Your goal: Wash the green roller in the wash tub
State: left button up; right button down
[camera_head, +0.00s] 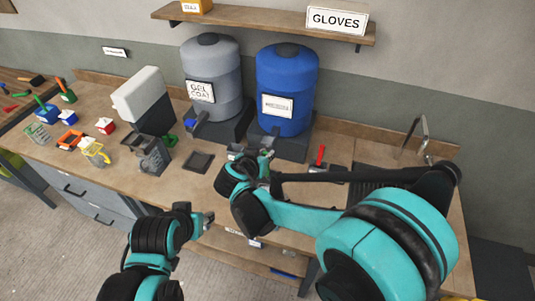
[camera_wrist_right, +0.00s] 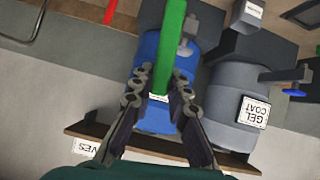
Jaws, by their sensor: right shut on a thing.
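My right gripper (camera_head: 264,162) is over the bench in front of the blue drum. In the right wrist view its two fingers (camera_wrist_right: 163,92) are shut on a green bar (camera_wrist_right: 174,40), which looks like the handle of the green roller. The roller's head does not show, and my gripper and arm hide the tool in the head view. My left gripper (camera_head: 208,218) is low, in front of the bench edge; its jaws are too small to read. No tub can be surely told as the wash tub; a small grey container (camera_head: 236,150) stands by the blue drum's base.
The blue drum (camera_head: 287,85) and grey gel coat drum (camera_head: 211,75) stand at the back. A dark square pad (camera_head: 198,162) lies mid-bench.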

aim_at(263, 182)
jog(key=shift+w+a+f+b, duration=0.15)
jog(key=shift+f+b, duration=0.1)
jog(key=shift+f, duration=0.15)
jog(key=shift+w+f+b, duration=0.15)
jog(key=shift+f+b, duration=0.05)
jog(key=shift+f, duration=0.2)
jog(key=f+b, duration=0.6)
jog(key=f, duration=0.1)
jog(key=s+f+b, duration=0.1)
jog(key=f+b, duration=0.2)
jog(key=f, duration=0.1)
jog(key=shift+d+f+b, duration=0.1)
jog(key=shift+d+b, duration=0.1)
jog(key=shift+b, duration=0.15)
jog(key=shift+a, duration=0.1)
